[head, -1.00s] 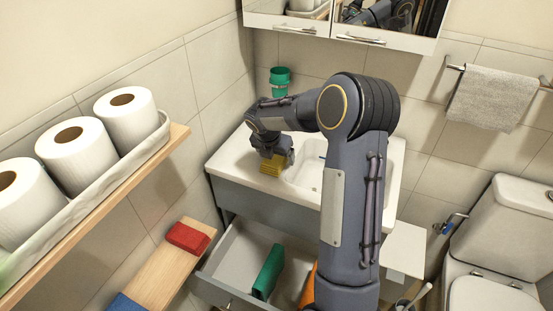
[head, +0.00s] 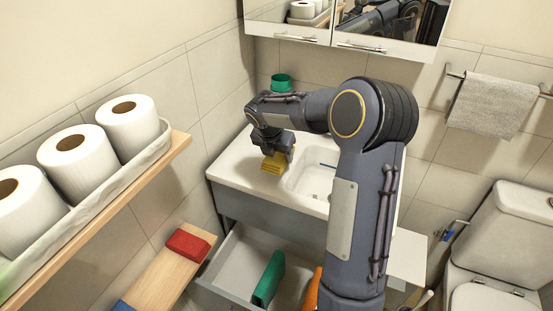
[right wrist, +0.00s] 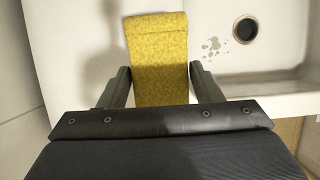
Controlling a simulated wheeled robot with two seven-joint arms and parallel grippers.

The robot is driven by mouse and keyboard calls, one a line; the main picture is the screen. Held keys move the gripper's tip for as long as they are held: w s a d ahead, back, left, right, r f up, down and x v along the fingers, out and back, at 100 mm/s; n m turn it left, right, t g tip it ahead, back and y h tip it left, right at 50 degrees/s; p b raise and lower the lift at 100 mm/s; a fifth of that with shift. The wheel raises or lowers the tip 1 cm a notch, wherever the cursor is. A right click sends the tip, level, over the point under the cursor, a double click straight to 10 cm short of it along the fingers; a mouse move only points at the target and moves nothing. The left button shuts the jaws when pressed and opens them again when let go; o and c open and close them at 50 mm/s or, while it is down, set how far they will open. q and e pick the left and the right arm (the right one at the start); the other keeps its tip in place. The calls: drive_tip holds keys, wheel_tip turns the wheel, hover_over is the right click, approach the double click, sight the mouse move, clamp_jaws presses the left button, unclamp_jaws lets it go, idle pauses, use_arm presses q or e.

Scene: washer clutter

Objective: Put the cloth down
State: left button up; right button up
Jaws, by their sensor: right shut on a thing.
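A folded yellow cloth (head: 275,164) is in my right gripper (head: 274,148), over the left part of the white washbasin top. The right wrist view shows the cloth (right wrist: 159,50) between the two fingers of my right gripper (right wrist: 163,87), reaching out past their tips. The gripper is shut on it. I cannot tell whether the cloth's lower edge touches the basin top. My left gripper is in neither view.
The basin's bowl (head: 313,180) lies right of the cloth. A green cup (head: 281,80) stands behind my arm. The drawer (head: 228,267) below is open, holding a green cloth (head: 268,278) and an orange thing. A red cloth (head: 188,244) lies on a wooden shelf at left.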

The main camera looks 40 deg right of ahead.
drive_tip(key=s+a+r, duration=0.5)
drive_tip(key=s+r, duration=0.3)
drive_tip(key=s, duration=0.4)
drive_tip(key=shift+s+r+b, duration=0.15)
drive_tip(key=shift+r+b, duration=0.15)
drive_tip(key=shift+r, duration=0.05)
